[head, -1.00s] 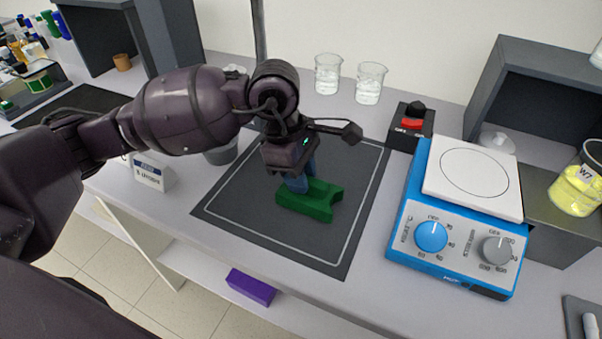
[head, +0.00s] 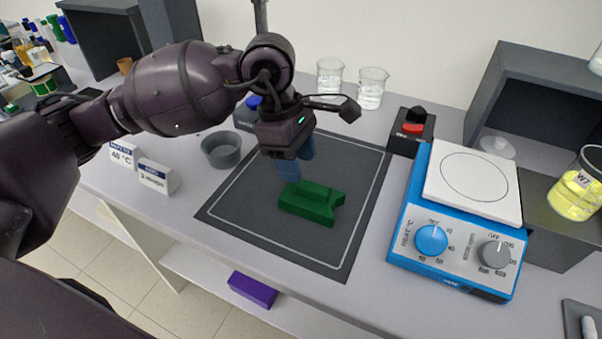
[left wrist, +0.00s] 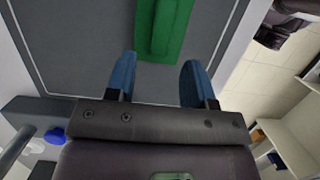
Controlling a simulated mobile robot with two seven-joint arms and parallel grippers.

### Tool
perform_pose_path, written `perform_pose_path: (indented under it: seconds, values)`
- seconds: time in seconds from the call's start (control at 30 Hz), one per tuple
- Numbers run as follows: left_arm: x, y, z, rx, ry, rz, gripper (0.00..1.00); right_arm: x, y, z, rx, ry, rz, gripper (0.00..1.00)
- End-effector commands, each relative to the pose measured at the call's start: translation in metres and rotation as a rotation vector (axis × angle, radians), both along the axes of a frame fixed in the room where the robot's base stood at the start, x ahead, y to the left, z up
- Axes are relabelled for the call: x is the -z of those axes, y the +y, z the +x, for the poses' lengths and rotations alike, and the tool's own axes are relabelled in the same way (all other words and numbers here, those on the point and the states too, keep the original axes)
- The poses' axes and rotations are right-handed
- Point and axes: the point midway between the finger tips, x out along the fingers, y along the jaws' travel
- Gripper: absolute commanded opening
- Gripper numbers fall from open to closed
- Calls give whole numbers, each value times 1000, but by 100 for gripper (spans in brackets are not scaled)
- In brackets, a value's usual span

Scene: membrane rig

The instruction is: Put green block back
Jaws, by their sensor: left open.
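The green block (head: 313,204) lies on the dark mat (head: 240,213) with a pale outline, which is on the bench. It has a notch at its right end and a raised ridge on top. My left gripper (head: 290,172) is above and just behind the block's left end, with blue fingers. In the left wrist view the gripper (left wrist: 157,82) is open, with nothing between its fingers, and the green block (left wrist: 163,28) is ahead of the fingertips, apart from them. My right gripper is in neither view.
A blue hotplate (head: 455,235) stands right of the mat, with a red-switched box (head: 410,130) behind it. Two glass beakers (head: 371,88) stand at the back. A grey cup (head: 221,150) and white label signs (head: 158,176) are on the left. A purple block (head: 253,289) is on the lower shelf.

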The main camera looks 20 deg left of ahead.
Motion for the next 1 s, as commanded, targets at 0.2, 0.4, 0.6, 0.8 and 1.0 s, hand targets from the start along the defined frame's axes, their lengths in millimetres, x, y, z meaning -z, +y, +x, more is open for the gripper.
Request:
perform_pose_path:
  seconds: [0.2,0.4,0.6,0.8,1.0]
  values:
    - [-43,11,0,-1,-5,1,49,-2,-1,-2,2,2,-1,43]
    - [-64,16,1,0,-1,1,49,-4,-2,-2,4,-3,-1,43]
    - [-71,18,1,0,0,1,49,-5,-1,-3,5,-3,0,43]
    - [-71,18,1,0,0,0,49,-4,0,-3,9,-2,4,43]
    - [-71,18,1,0,0,0,49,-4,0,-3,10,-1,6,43]
